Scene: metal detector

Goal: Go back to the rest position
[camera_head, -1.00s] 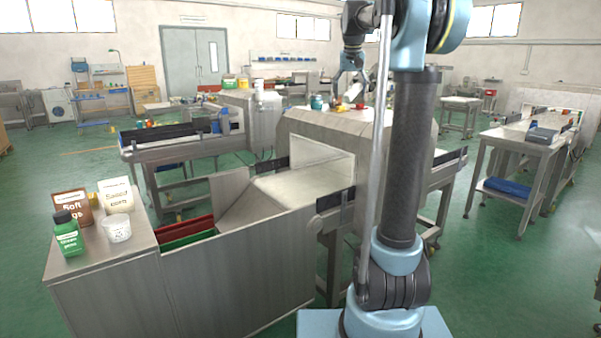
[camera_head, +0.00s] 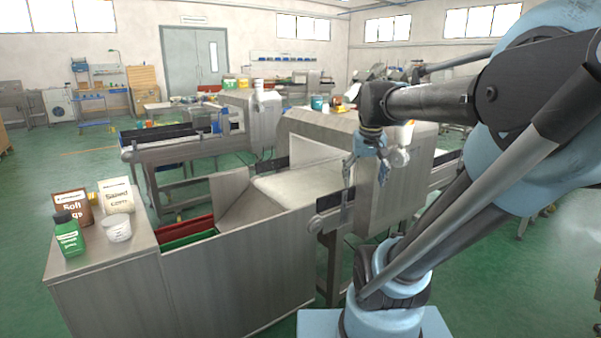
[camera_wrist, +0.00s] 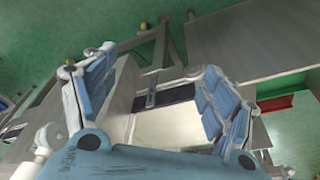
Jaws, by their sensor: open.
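My gripper (camera_head: 366,172) hangs pointing down in the head view, in front of the near metal detector housing (camera_head: 349,178), to the right of its opening. Its two fingers are spread apart in the wrist view (camera_wrist: 155,92), with nothing between them. Below and beyond the fingers the wrist view shows the pale conveyor belt (camera_wrist: 170,130) and green floor. My arm is folded across the right of the head view, its forearm reaching left.
A steel cabinet (camera_head: 235,290) at front left bears a green bottle (camera_head: 69,236), a brown pack (camera_head: 73,206), a white pack (camera_head: 117,196) and a white tub (camera_head: 117,229). Red (camera_head: 188,228) and green (camera_head: 190,240) bins sit beside them.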

